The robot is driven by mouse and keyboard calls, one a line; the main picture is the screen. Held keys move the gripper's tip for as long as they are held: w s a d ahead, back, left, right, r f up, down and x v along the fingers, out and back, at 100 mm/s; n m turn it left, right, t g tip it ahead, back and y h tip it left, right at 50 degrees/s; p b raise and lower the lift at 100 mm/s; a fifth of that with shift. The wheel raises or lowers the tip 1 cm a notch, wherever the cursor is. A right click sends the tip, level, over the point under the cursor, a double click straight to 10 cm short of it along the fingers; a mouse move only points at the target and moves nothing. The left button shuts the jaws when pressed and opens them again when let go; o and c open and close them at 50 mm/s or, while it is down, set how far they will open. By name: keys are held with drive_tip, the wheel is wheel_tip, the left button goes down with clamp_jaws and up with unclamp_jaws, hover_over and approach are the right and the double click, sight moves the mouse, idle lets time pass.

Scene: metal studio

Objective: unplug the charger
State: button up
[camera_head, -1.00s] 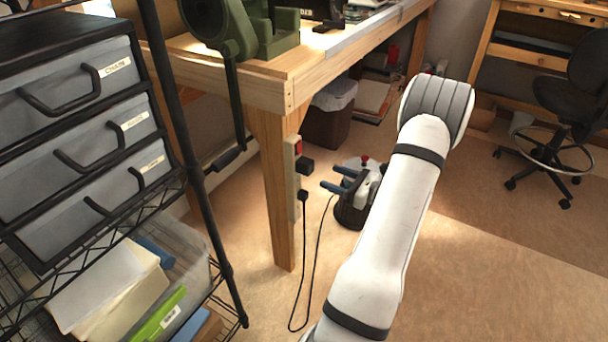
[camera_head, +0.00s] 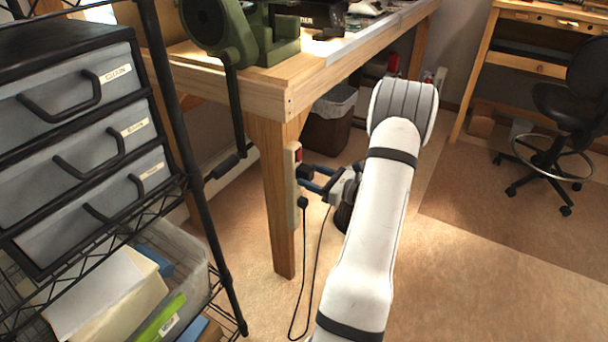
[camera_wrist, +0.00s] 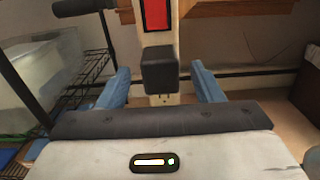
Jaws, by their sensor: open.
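A black block-shaped charger (camera_wrist: 159,70) is plugged into a pale power strip (camera_wrist: 151,11) just below its red switch. In the head view the charger (camera_head: 305,172) sticks out from the power strip (camera_head: 291,212), which is mounted upright on the wooden table leg. My gripper (camera_wrist: 160,82) is open, with one blue finger on each side of the charger and visible gaps between. In the head view its blue fingers (camera_head: 317,180) reach toward the charger from the right. It holds nothing. The fingers' contact with the charger cannot be seen.
A second black plug (camera_head: 303,202) with a hanging cord sits lower on the strip. A wire shelf with drawers (camera_head: 85,150) stands at the left. A dark bin (camera_head: 328,130) is under the bench (camera_head: 300,85).

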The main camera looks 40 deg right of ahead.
sight(312, 176)
drive_tip(key=shift+x, duration=0.85)
drive_tip(key=shift+c, duration=0.2)
idle(0.6)
clamp_jaws()
idle(0.5)
drive_tip(key=shift+s+d, duration=0.1)
drive_tip(key=shift+p+v, duration=0.35)
drive_tip(key=shift+v, duration=2.5)
